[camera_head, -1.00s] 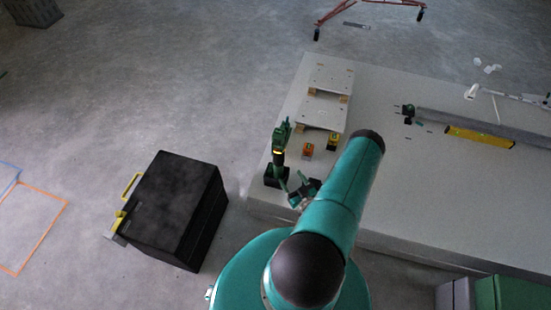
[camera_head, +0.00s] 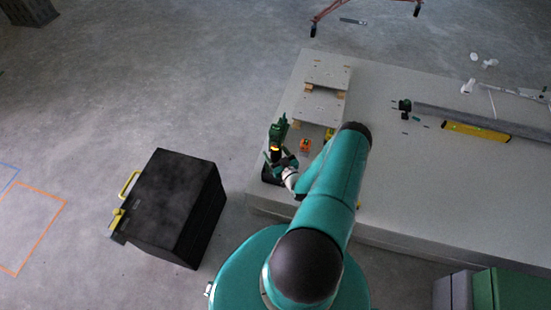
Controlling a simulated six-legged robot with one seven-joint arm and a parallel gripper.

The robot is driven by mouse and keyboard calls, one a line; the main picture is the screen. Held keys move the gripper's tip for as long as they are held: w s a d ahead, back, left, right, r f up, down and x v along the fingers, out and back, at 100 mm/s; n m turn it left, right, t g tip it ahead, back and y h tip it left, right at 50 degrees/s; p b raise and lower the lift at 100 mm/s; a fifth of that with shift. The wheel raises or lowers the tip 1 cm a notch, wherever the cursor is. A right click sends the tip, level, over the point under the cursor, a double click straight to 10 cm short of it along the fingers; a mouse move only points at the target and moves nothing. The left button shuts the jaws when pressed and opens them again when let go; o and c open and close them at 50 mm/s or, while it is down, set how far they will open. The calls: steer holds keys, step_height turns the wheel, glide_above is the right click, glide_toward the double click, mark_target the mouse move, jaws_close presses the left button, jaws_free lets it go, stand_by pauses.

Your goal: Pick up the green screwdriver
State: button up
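The green screwdriver (camera_head: 279,128), a power tool with a green body and a yellow-orange band, stands upright on a black base (camera_head: 268,175) near the left front edge of the grey platform. My gripper (camera_head: 277,158) is at the tool's lower part, just below the band. Its fingers seem to lie to either side of the tool, but they are small and dark. I cannot tell whether they touch it or are closed. My teal arm reaches there from the lower right.
The grey platform (camera_head: 410,190) holds raised light plates (camera_head: 320,108), an orange block (camera_head: 305,145), a partly hidden yellow block (camera_head: 329,133) and a yellow level (camera_head: 475,132). A black case (camera_head: 180,205) stands on the floor at left. A green box (camera_head: 510,290) is at lower right.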

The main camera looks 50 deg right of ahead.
steer(key=shift+r, duration=0.1)
jaws_close()
stand_by(0.3)
step_height(320, 180, up, 10)
stand_by(0.6)
steer(key=shift+w, duration=0.1)
